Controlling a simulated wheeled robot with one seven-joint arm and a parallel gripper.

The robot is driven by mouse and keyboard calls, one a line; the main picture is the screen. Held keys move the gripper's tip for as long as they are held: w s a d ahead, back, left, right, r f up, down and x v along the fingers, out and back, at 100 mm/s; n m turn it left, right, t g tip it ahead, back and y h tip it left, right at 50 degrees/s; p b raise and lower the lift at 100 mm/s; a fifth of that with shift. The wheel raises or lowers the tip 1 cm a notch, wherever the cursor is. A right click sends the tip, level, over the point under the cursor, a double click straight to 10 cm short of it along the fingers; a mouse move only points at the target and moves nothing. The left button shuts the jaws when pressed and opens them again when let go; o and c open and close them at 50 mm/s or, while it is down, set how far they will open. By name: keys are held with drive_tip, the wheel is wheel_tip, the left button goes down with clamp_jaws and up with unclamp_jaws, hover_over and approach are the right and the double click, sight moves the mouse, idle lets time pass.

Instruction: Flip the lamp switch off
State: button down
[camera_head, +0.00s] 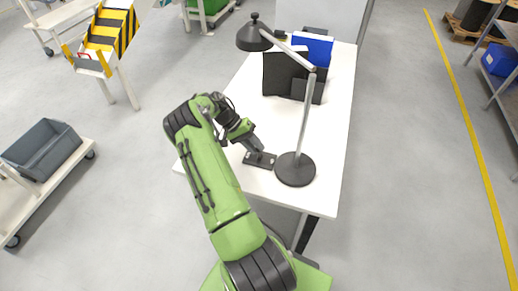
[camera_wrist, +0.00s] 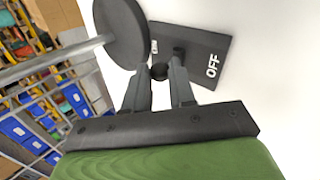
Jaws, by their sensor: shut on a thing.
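The lamp switch (camera_head: 266,163) is a dark flat box on the white table, just left of the lamp's base. In the wrist view the switch (camera_wrist: 203,48) carries a white OFF label at its right end and a small white mark at its left. My gripper (camera_head: 259,152) reaches down to it. The lever's exact tilt is hard to tell. The lamp (camera_head: 295,169) stands upright, with a round dark base, grey pole and dark shade.
Black and blue bins (camera_head: 283,73) stand farther back on the white table (camera_head: 335,120). The lamp's pole and arm rise close to the right of my gripper. The table's left edge runs under my arm. A cart with a grey bin (camera_head: 42,150) stands at left.

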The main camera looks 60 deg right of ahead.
drive_tip(key=g+b, duration=0.1)
drive_tip(key=w+f+g+b, duration=0.1)
drive_tip(key=b, duration=0.1)
drive_tip(key=shift+w+a+f+g, duration=0.1)
drive_tip(key=shift+w+g, duration=0.2)
drive_tip(key=shift+w+a+g+h+b, duration=0.15)
drive_tip(key=shift+g+h+b, duration=0.15)
drive_tip(key=shift+g+b, duration=0.55)
drive_tip(key=shift+t, duration=0.25)
drive_tip(key=c, duration=0.9)
unclamp_jaws()
drive_tip(key=shift+c, duration=0.2)
